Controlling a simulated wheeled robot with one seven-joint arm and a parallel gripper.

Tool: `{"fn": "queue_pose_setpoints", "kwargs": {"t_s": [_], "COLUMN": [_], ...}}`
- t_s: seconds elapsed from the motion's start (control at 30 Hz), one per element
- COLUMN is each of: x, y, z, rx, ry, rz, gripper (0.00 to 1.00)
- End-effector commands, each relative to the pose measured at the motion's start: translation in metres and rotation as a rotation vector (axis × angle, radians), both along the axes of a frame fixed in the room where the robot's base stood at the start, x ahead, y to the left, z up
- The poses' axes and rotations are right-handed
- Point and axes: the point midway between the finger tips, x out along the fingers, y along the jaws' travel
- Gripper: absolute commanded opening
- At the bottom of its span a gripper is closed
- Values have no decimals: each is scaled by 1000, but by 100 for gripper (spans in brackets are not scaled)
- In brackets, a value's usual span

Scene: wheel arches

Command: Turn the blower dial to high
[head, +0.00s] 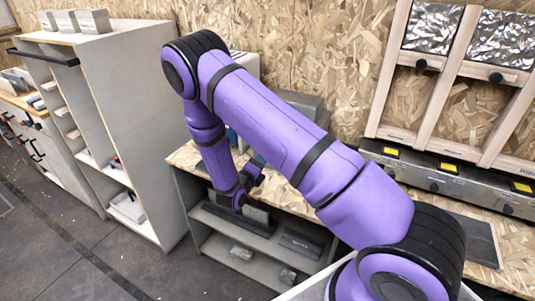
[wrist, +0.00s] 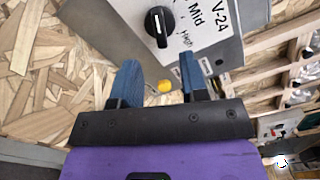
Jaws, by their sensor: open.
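The black blower dial (wrist: 159,27) shows at the top of the wrist view, on a light grey box face (wrist: 195,12). The labels "Mid" and "High" are to its right and lower right. A white mark shows on the dial; I cannot tell for sure which label it points to. My gripper (wrist: 157,73) is open, with its two blue fingers apart and nothing seen between them but a small yellow spot behind. The fingertips are below the dial in the picture and apart from it. In the head view the dial and fingers are hidden behind my arm.
A wooden-topped workbench (head: 184,157) with lower shelves stands under my arm. A tall pale cabinet (head: 135,85) is close on the left. A metal rail with yellow-marked units (head: 433,185) and wooden frames (head: 446,75) are on the right by the chipboard wall.

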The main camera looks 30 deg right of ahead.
Motion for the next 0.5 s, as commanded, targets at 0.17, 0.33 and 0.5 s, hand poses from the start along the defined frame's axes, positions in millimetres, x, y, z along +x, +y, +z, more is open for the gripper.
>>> {"fn": "queue_pose_setpoints", "kwargs": {"t_s": [0.17,0.33,0.5], "x": [17,30,35], "y": [-28,-45,-53], "z": [0,0,0], "rx": [2,1,0], "ry": [-2,-2,-1], "rz": [-4,-2,-1], "gripper": [40,40,40]}}
